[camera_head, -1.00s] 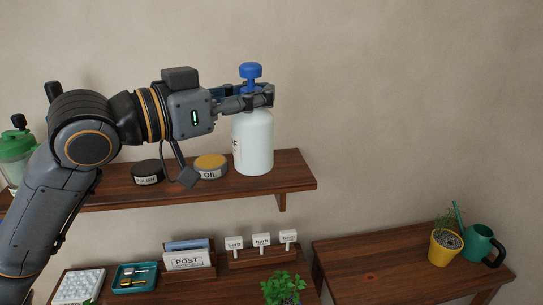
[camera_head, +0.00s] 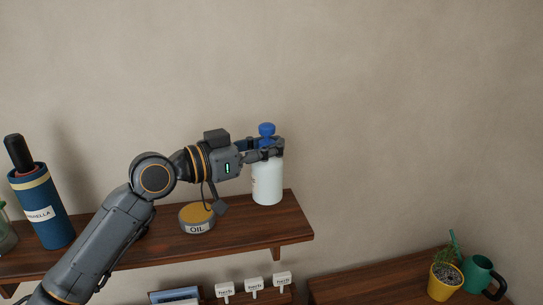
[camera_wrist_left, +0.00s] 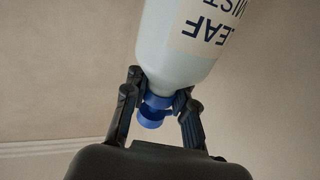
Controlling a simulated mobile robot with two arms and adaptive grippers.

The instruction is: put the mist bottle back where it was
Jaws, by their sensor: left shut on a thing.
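The mist bottle (camera_head: 267,183) is white with a blue top and stands upright at the right end of the wall shelf, in the head view. My left gripper (camera_head: 266,149) is shut around its neck, just below the blue top. I cannot tell whether its base touches the shelf. In the left wrist view the bottle (camera_wrist_left: 185,45) shows upside down with a "LEAF MIST" label, and the left gripper's fingers (camera_wrist_left: 158,98) close on its neck by the blue collar. The wall shelf (camera_head: 265,222) is dark wood. My right gripper is not in view.
An OIL tin (camera_head: 197,220) sits left of the bottle on the shelf. A blue umbrella tube (camera_head: 40,207) stands at the far left. Lower down are herb markers (camera_head: 253,285), a yellow plant pot (camera_head: 445,280) and a green watering can (camera_head: 480,272).

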